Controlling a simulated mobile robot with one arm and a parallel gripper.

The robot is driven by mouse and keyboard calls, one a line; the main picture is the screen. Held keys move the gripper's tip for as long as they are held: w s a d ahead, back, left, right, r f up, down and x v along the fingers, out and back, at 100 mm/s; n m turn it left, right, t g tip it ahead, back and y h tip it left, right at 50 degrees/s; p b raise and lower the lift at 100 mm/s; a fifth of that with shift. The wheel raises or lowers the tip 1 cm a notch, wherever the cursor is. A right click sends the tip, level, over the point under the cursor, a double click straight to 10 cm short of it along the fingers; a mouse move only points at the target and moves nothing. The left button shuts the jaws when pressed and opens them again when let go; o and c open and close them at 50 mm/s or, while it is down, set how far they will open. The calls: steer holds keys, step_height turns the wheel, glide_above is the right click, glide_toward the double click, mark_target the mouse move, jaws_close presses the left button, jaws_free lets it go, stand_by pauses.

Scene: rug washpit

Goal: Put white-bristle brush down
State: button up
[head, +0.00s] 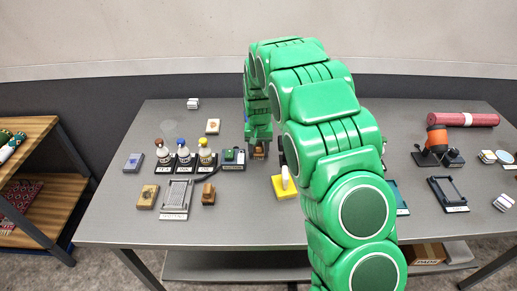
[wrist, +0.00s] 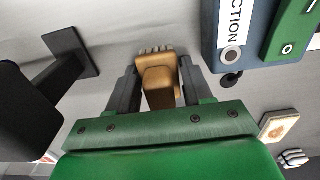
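My gripper (wrist: 159,75) points down over the grey table, with its two dark fingers closed on either side of a white-bristle brush (wrist: 159,88). The brush has a tan wooden body, and its pale bristles show past the fingertips toward the table. In the head view my gripper (head: 259,143) is at the back middle of the table, with the brown brush body (head: 259,153) low between the fingers. I cannot tell whether the bristles touch the tabletop.
A dark switch box (head: 233,158) with a green panel stands just left of my gripper. Three labelled bottles (head: 183,157) stand farther left. A yellow block (head: 283,188) lies in front of it. A small brown block (head: 208,194) and grey tray (head: 176,197) sit front left.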

mark_target(259, 144)
steer(key=shift+o, duration=1.2)
step_height(259, 144, up, 11)
steer(key=shift+r, duration=0.15)
steer(key=shift+s+r, duration=0.15)
steer(key=shift+r, duration=0.4)
steer(key=s+d+r, duration=0.5)
steer(key=s, duration=0.5)
steer(key=s+d+r, duration=0.5)
steer(key=s, duration=0.5)
steer(key=s+d+g, duration=0.1)
steer(key=s+d, duration=0.1)
steer(key=s, duration=1.2)
steer(key=s+d, duration=0.2)
steer(key=s, duration=1.2)
steer(key=shift+g, duration=0.4)
